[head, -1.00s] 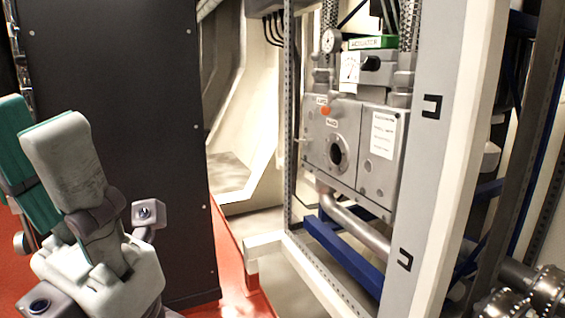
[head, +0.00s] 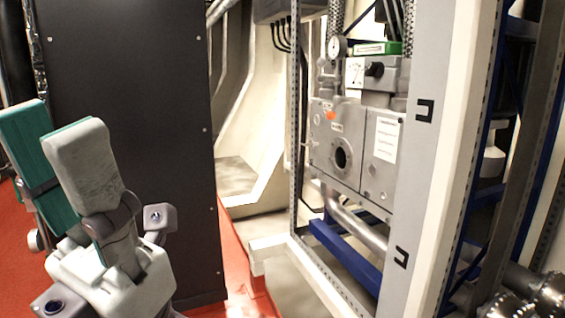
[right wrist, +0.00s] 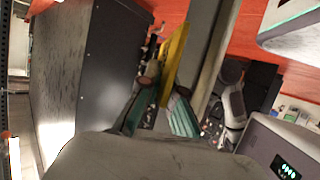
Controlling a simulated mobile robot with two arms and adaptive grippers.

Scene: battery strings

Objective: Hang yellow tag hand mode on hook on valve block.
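The grey valve block (head: 345,150) stands inside a rack right of centre in the head view, with a round dark port, an orange mark and white labels. I cannot make out a hook on it at this size. The yellow tag (right wrist: 176,62) shows edge-on in the right wrist view, its lower end between the teal pads of my right gripper (right wrist: 160,103), which is shut on it. My right gripper is outside the head view. My left gripper (head: 48,128) is raised at the left of the head view, its fingers apart and empty, well away from the valve block.
A tall black cabinet (head: 125,120) stands between my left gripper and the rack. A light grey post (head: 425,160) with dark handle-like brackets stands just right of the valve block. A blue beam (head: 345,255) and a pipe run below it. Red floor (head: 237,260) shows beside the cabinet.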

